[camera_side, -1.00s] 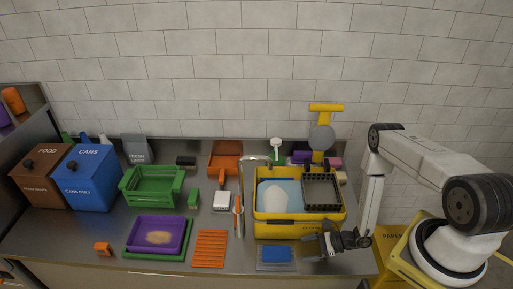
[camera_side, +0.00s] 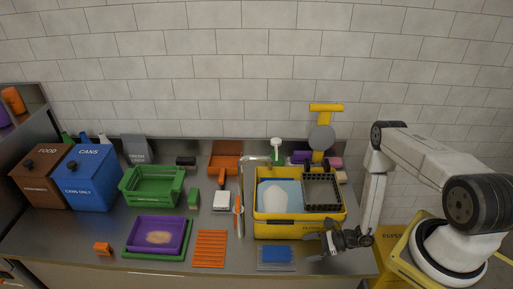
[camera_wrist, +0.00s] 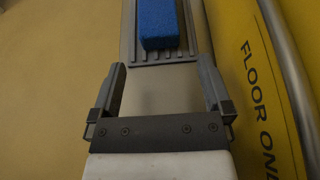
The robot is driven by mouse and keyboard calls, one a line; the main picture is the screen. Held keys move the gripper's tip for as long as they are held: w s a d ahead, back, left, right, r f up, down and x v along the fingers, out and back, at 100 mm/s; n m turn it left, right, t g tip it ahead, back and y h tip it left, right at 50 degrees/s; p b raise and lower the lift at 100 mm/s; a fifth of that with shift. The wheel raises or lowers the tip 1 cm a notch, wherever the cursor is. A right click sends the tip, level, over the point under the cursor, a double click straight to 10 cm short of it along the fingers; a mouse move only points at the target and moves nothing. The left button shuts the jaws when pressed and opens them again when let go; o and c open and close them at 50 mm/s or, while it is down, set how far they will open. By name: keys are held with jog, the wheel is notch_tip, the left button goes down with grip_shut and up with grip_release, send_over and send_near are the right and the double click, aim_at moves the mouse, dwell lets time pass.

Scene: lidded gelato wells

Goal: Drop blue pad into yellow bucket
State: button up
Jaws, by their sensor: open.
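The blue pad (camera_side: 277,254) lies on a grey ribbed tray (camera_side: 262,266) at the front of the counter. It also shows at the top of the wrist view (camera_wrist: 158,22), on the ribbed tray (camera_wrist: 180,58). The yellow bucket (camera_side: 285,230) stands just behind the tray, with bluish water and a white patch in its left part and a dark grid basket over its right part. My gripper (camera_side: 328,240) is open and empty, to the right of the pad and in front of the bucket. In the wrist view its fingers (camera_wrist: 160,85) are spread, short of the pad and not touching it.
An orange slatted rack (camera_side: 210,249) lies left of the tray. A purple tray (camera_side: 157,235) sits farther left, with a green crate (camera_side: 152,186) behind it. A tap (camera_side: 256,160) stands near the bucket's back left. Blue (camera_side: 87,178) and brown (camera_side: 40,176) bins stand at far left.

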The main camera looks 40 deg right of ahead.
notch_tip(320, 180, up, 10)
jog(key=s+a+n+g+y, duration=0.1)
jog(key=s+a+n+g, duration=0.2)
jog(key=a+n+g, duration=0.55)
jog(key=n+g+h, duration=0.1)
jog(key=n+h, duration=1)
jog(key=n, duration=1.7)
send_over(270, 250)
notch_tip(270, 250, down, 4)
jog(key=shift+r+m, duration=0.2)
jog(key=shift+m, duration=0.05)
jog(key=shift+f, duration=0.6)
jog(key=shift+f, duration=1.3)
